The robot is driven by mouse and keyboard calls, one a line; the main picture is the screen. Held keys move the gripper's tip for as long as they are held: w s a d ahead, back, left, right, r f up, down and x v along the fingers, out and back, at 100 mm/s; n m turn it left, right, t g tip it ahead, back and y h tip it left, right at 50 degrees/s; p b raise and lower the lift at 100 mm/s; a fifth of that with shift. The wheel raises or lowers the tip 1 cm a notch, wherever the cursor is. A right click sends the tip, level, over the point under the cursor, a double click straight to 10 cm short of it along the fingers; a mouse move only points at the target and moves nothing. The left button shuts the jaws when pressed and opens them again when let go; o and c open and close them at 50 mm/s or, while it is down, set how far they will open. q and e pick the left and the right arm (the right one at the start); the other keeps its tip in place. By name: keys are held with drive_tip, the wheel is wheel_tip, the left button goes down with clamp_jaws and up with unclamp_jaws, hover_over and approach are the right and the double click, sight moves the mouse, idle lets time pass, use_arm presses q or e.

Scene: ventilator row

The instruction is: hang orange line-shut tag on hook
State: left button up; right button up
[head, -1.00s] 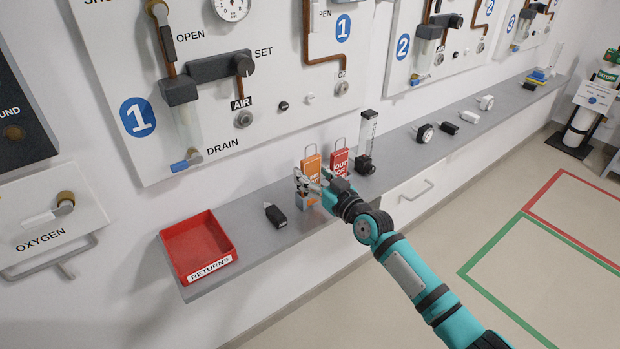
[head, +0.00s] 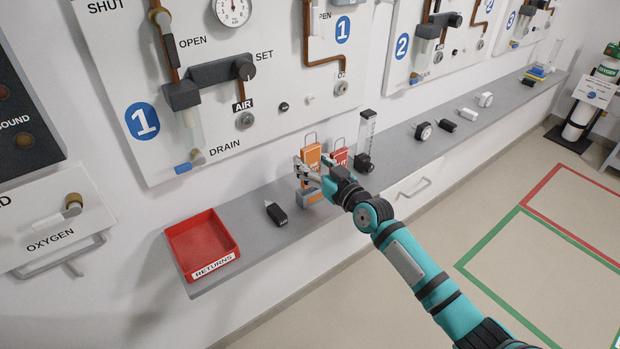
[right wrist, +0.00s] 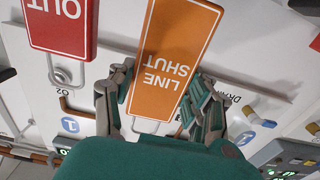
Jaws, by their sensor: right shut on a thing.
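The orange LINE SHUT tag (head: 312,155), with a wire loop at its top, is upright just above a small stand (head: 309,196) on the grey shelf. My right gripper (head: 318,178) is shut on the tag. In the right wrist view, the tag (right wrist: 172,60) sits between my two fingers (right wrist: 160,98), and its text is upside down. A red OUT tag (head: 339,156) is close on the right, partly hidden by my gripper; it also shows in the right wrist view (right wrist: 60,25). I cannot clearly make out the hook. My left gripper is not in view.
A red RETURNS tray (head: 203,271) and a black clip-like item (head: 276,213) are on the shelf to the left. A clear flowmeter (head: 366,140) stands right of the tags. The wall panel (head: 215,130) behind carries an AIR outlet (head: 244,120) and small knobs.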

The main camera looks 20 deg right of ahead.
drive_tip(key=shift+s, duration=0.1)
drive_tip(key=p+v, duration=0.3)
drive_tip(key=v, duration=0.4)
idle(1.0)
drive_tip(key=shift+s+d, duration=0.1)
drive_tip(key=shift+s, duration=0.05)
drive_tip(key=s, duration=0.1)
drive_tip(key=s+d+f, duration=0.1)
drive_tip(key=s, duration=0.1)
drive_tip(key=s+f, duration=0.1)
drive_tip(key=shift+s+d, duration=0.3)
drive_tip(key=shift+s, duration=0.05)
idle(1.6)
